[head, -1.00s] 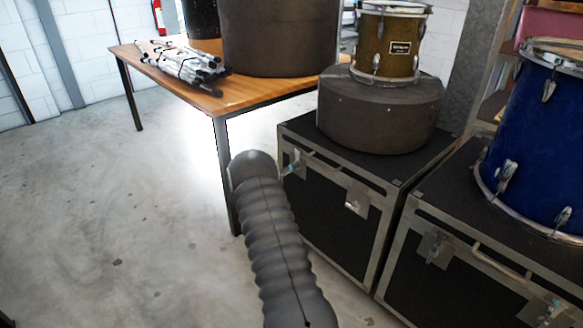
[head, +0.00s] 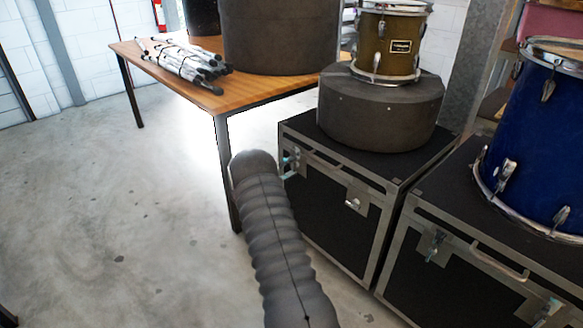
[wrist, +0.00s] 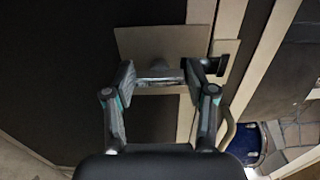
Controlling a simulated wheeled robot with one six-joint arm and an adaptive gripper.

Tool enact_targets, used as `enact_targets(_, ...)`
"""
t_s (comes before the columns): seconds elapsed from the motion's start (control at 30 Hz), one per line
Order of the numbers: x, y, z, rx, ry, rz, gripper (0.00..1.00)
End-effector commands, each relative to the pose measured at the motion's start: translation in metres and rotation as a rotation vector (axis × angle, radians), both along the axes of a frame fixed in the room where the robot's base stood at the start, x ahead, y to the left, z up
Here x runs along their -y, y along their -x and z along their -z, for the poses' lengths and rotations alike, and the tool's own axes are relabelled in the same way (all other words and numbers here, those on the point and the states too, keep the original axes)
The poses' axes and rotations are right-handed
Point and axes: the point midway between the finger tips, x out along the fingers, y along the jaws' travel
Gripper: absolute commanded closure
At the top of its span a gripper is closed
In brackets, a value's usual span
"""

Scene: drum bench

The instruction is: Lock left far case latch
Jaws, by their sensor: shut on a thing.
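The left black case (head: 330,210) with metal edges stands right of the table. Its far latch is at the left end of its front, mostly hidden by my arm in the head view. In the wrist view the latch plate (wrist: 140,42) lies on the case front, and the latch's turning piece (wrist: 160,74) sits between my fingers. My gripper (wrist: 160,78) is closed on this piece, one finger at each end. Only a bit of my gripper (head: 289,160) shows in the head view. Whether the latch is fastened cannot be told.
A second latch (head: 354,202) sits farther right on the same case. A dark round drum case (head: 380,110) and a gold drum (head: 388,45) stand on top. Another black case (head: 470,270) with a blue drum (head: 540,150) is at right. A wooden table (head: 190,90) is behind.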

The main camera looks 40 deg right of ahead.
Motion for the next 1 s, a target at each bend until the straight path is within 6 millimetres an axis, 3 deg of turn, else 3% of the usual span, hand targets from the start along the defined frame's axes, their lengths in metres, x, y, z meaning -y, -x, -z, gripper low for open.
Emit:
enact_targets(0.6,-0.0032,-0.0026,0.0006,-0.04,0.003,-0.008,0.78)
enact_targets(0.63,-0.0032,-0.0026,0.0006,-0.04,0.003,-0.008,0.36)
enact_targets(0.7,-0.0025,-0.002,0.0006,-0.04,0.003,-0.006,0.19)
enact_targets(1.0,0.0026,0.0015,0.0005,-0.038,0.003,0.003,0.19)
